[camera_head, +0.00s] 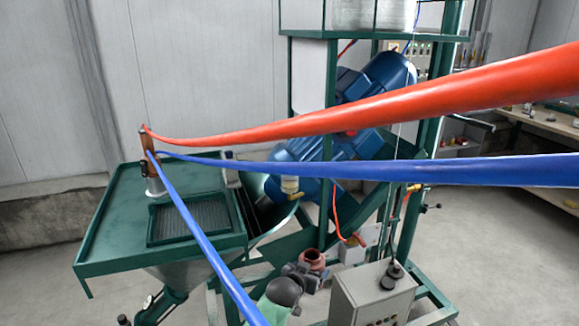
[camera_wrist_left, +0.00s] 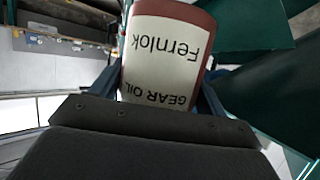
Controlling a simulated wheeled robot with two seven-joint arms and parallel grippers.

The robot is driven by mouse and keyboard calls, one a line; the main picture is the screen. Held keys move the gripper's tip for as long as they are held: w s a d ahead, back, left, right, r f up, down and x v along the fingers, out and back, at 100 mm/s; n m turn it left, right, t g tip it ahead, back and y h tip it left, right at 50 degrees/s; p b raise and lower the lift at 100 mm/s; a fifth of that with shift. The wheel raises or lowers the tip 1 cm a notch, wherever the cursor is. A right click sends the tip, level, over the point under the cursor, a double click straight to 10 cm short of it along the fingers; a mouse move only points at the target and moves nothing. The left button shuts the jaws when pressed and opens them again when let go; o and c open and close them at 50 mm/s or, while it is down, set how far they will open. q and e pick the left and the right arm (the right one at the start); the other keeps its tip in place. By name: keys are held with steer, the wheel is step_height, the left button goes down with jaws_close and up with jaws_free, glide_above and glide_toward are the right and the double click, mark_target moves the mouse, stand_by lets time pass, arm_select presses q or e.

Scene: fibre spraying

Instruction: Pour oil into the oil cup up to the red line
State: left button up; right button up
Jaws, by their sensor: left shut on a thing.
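A dark red bottle (camera_head: 313,259) with a cream label reading "Fernlok GEAR OIL" is in my left gripper (camera_head: 303,275), low in the middle of the head view. In the left wrist view the bottle (camera_wrist_left: 165,60) fills the space between the fingers of the left gripper (camera_wrist_left: 158,95), with its lettering upside down. A small pale cup with a brass-coloured fitting (camera_head: 290,185), likely the oil cup, sits on the machine above and slightly left of the bottle, apart from it. Its red line is too small to see. My right gripper is not in view.
Red (camera_head: 370,106) and blue (camera_head: 400,168) hoses cross the upper view. A green hopper table (camera_head: 125,215) stands left. A blue motor (camera_head: 375,80) is behind the green frame. A grey control box (camera_head: 372,292) stands close right of the bottle.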

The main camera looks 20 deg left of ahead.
arm_select(q)
steer(key=w+a+r+m+h+p, duration=0.1)
steer(key=w+r+p, duration=0.8)
steer(key=w+r, duration=0.8)
steer(key=shift+w+a+r, duration=0.2)
steer(key=shift+w+r, duration=0.2)
steer(key=shift+w, duration=0.65)
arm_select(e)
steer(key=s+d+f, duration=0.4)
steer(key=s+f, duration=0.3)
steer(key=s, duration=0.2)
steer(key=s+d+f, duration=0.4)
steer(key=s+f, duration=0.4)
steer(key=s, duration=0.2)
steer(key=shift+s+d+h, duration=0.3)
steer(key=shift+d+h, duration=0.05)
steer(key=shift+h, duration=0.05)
